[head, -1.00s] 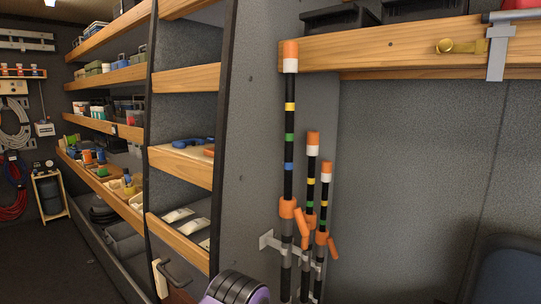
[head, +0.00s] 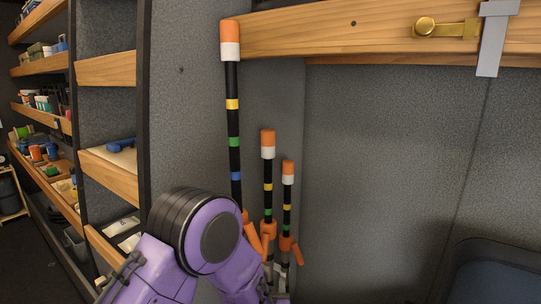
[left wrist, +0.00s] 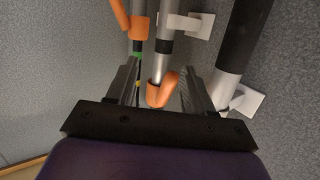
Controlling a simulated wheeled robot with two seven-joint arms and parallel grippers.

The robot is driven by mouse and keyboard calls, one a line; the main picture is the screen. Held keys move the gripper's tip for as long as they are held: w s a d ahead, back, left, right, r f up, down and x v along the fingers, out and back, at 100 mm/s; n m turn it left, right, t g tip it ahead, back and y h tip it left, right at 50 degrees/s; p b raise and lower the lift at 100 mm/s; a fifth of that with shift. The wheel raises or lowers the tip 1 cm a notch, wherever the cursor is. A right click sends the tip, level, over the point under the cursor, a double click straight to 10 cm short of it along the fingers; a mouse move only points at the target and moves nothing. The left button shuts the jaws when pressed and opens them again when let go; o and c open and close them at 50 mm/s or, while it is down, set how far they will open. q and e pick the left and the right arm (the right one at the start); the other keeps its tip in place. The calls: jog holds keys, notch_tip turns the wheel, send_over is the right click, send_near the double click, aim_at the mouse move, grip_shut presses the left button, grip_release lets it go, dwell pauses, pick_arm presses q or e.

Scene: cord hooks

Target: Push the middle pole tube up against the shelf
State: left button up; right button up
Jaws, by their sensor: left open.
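Three striped poles stand close together against the grey wall. The middle pole tube (head: 268,165) is black with an orange and white top, which is well below the wooden shelf (head: 350,35). The tall pole (head: 232,80) on its left reaches the shelf's left end; the short pole (head: 287,190) is on its right. My purple left arm covers the lower left of the poles in the head view. In the left wrist view my left gripper (left wrist: 160,78) is open, with an orange lever and a grey tube (left wrist: 164,42) between or just beyond its fingers. Which pole that is, I cannot tell.
A side rack (head: 108,165) with wooden shelf edges stands at left, near my arm. A brass latch (head: 440,27) and a grey bracket (head: 490,45) are on the shelf front. White wall brackets (left wrist: 188,25) show beside the tubes. The wall right of the poles is clear.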

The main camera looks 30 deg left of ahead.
pick_arm(q)
jog(key=w+d+r+n+t+y+p, duration=0.1)
jog(key=w+r, duration=0.2)
jog(key=r, duration=0.5)
jog(key=w+d+r+t+y, duration=0.1)
jog(key=w+r+t+y, duration=0.1)
jog(key=r, duration=0.6)
jog(key=n+y, duration=0.2)
jog(key=y, duration=0.2)
send_near(269, 165)
jog(key=w+a, duration=0.2)
jog(key=p+x, duration=0.1)
jog(key=x, duration=0.4)
jog(key=r+p+x, duration=0.1)
jog(key=x, duration=0.4)
jog(key=shift+d+r, duration=0.1)
jog(key=shift+d, duration=0.05)
jog(key=shift+w, duration=0.2)
jog(key=shift+c, duration=0.4)
jog(key=shift+t, duration=0.3)
grip_shut()
